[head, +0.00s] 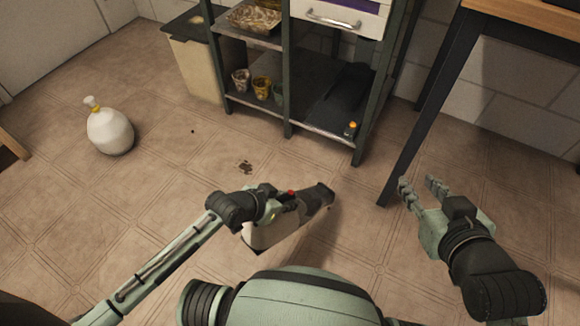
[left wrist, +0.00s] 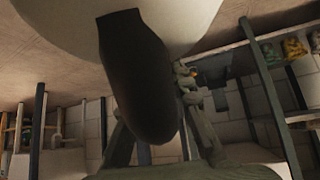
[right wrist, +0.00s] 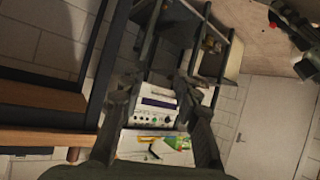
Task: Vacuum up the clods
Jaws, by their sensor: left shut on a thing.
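Dark clods (head: 245,167) lie in a small cluster on the tiled floor, with a single dark speck (head: 193,131) further back left. My left gripper (head: 277,203) is shut on a handheld vacuum (head: 268,234) with a white body, dark parts and a red button. The vacuum is in front of the clods and to their right, its dark end pointing right. In the left wrist view the vacuum's pale body (left wrist: 60,25) and a dark part fill the top and hide much of the grip. My right gripper (head: 418,183) is open and empty, near the table leg.
A dark metal rack (head: 287,85) with pots on its lower shelf stands behind the clods. A beige bin (head: 195,70) is beside it. A table leg (head: 427,110) rises at right. Floor around the clods is clear.

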